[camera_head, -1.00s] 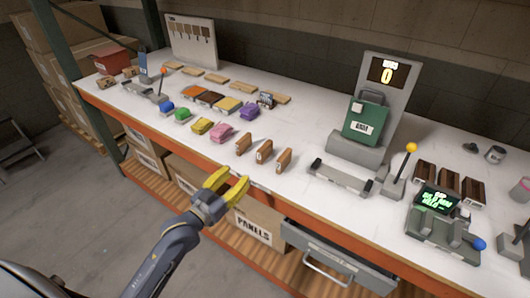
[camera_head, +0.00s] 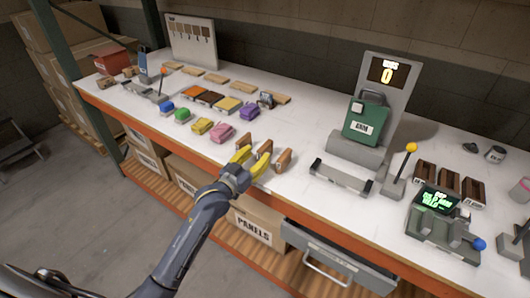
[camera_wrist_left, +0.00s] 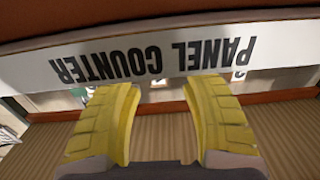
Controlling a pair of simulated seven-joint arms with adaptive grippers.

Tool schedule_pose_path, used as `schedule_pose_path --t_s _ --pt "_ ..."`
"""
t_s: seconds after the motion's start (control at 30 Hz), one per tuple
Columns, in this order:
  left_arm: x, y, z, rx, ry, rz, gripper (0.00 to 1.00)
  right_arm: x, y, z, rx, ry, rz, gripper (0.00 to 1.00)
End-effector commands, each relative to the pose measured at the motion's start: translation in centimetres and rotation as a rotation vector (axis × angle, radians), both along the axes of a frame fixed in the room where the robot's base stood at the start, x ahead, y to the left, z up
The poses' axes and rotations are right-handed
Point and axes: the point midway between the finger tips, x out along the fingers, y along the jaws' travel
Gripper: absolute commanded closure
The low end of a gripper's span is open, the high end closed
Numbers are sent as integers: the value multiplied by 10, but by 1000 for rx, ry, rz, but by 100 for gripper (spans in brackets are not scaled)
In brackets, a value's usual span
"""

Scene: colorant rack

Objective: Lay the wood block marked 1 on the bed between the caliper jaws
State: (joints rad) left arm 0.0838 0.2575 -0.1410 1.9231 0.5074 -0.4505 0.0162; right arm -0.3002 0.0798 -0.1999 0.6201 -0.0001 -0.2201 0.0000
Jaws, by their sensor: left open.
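Three small wood blocks stand in a row near the front edge of the bench: a left one (camera_head: 245,139), a middle one (camera_head: 266,146) and a right one (camera_head: 284,160). Their marks are too small to read. My left gripper (camera_head: 253,160) is open, its yellow fingers in front of the left and middle blocks and partly hiding them. In the left wrist view, the open fingers (camera_wrist_left: 163,88) have nothing between them. A grey device with a green display (camera_head: 437,202) and a blue knob stands at the right; it may be the caliper, but its jaws are unclear.
A grey bar with dark ends (camera_head: 342,177) lies right of the blocks, beside a yellow-knobbed lever (camera_head: 402,172). Colored blocks, including a pink one (camera_head: 222,133), stand to the left. The wrist view shows an upside-down PANEL COUNTER sign (camera_wrist_left: 155,52). An open drawer (camera_head: 335,262) juts out below.

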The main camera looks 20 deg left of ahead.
Motion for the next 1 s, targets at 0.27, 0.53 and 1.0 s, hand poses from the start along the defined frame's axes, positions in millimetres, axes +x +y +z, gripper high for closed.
schedule_pose_path --t_s 0.27,0.53,1.0 --pt "31 -11 5 -2 0 0 56 0 0 0 0 0 0 56" --pt "47 -15 5 0 -1 0 56 0 0 0 0 0 0 56" --pt "47 -15 5 0 -1 0 80 0 0 0 0 0 0 56"
